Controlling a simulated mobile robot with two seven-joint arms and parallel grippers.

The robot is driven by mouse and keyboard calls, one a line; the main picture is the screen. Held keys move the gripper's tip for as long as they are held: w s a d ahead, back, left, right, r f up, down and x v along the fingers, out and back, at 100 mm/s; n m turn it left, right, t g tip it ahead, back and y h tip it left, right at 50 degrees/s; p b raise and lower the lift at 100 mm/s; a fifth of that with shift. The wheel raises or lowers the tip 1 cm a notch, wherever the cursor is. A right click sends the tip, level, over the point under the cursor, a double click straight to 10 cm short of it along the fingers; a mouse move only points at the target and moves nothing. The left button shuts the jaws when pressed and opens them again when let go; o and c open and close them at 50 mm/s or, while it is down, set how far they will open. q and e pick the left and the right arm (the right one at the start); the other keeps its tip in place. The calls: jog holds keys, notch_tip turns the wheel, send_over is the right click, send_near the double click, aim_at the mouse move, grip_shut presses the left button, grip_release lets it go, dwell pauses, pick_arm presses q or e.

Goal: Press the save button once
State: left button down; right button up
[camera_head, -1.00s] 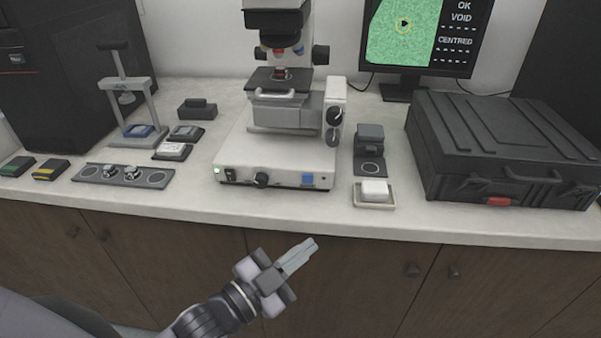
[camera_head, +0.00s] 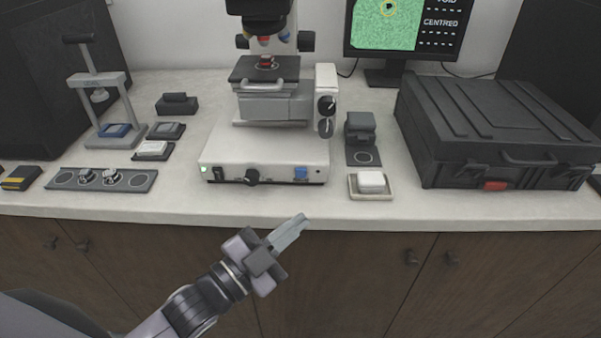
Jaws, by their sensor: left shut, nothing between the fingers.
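A small blue square button (camera_head: 301,172) sits at the right of the front face of the white microscope base (camera_head: 225,150). No lettering on it is readable, so I cannot tell whether it is the save button. My left gripper (camera_head: 300,221) is shut and empty. Its fingertips point up and right, below and in front of the blue button and apart from it, at about the counter's front edge in the picture. The monitor (camera_head: 440,45) shows a green field with a yellow ring and the word CENTRED. My right gripper is not in view.
A black knob (camera_head: 252,176) and a switch (camera_head: 218,174) share the base's front face. A white block in a dish (camera_head: 370,183) lies right of it, then a black case (camera_head: 490,130). A small hand press (camera_head: 98,85) stands left. The counter's front strip (camera_head: 250,209) is clear.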

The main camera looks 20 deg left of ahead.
aim_at(301, 173)
pick_arm(q)
jog(key=w, duration=0.2)
jog(key=w+a+b, duration=0.1)
jog(key=w, duration=0.1)
jog(key=w+a, duration=0.1)
jog(key=w, duration=0.2)
jog(key=shift+b, duration=0.35)
jog(key=shift+w+a, duration=0.2)
jog(key=shift+w, duration=0.5)
dwell(1.2)
jog(key=shift+w, duration=0.2)
jog(key=shift+w+a+r, duration=0.1)
jog(key=shift+w+a, duration=0.05)
